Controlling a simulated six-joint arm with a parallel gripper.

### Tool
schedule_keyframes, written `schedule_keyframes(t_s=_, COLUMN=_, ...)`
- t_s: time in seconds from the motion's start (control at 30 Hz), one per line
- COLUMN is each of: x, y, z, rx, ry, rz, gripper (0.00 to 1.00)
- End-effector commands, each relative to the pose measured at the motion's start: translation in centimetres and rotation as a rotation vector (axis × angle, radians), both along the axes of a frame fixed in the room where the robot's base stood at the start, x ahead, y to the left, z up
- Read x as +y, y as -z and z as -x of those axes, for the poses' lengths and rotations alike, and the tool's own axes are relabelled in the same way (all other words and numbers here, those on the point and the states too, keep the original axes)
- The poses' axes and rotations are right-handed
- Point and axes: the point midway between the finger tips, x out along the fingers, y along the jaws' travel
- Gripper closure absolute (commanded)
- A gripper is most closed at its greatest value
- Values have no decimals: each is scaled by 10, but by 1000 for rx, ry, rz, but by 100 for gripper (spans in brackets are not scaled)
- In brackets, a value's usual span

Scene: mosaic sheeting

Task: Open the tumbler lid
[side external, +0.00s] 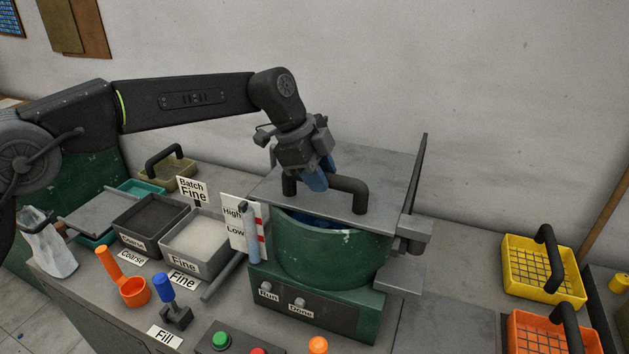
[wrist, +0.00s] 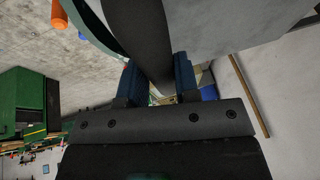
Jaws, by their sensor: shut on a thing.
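The tumbler is a green bowl (side external: 325,252) on a green base in the side external view. Its lid is a flat grey plate (side external: 380,165) over the bowl, with a dark bar handle (side external: 350,184) on top. A strip of blue interior shows between the lid's front edge and the bowl rim, so there is a gap there. My gripper (side external: 316,181) has its blue fingers shut on the handle, near its left part. In the wrist view the dark handle (wrist: 147,35) runs between the two blue fingers of my gripper (wrist: 157,72).
A hinge bracket (side external: 412,235) and an upright dark bar stand at the lid's right. A High/Low gauge (side external: 237,222) stands at the bowl's left front. Trays of coarse and fine media (side external: 197,240) sit left. Yellow (side external: 540,270) and orange baskets stand right.

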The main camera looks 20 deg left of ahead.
Motion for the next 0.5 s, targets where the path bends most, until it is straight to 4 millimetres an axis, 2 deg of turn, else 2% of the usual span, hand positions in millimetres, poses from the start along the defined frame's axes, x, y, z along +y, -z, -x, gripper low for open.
schedule_keyframes(t_s=0.2, x=-2, y=-2, z=-24, rx=-6, ry=1, rz=5, gripper=100)
schedule_keyframes(t_s=0.5, x=-2, y=-2, z=-42, rx=-8, ry=1, rz=6, gripper=100)
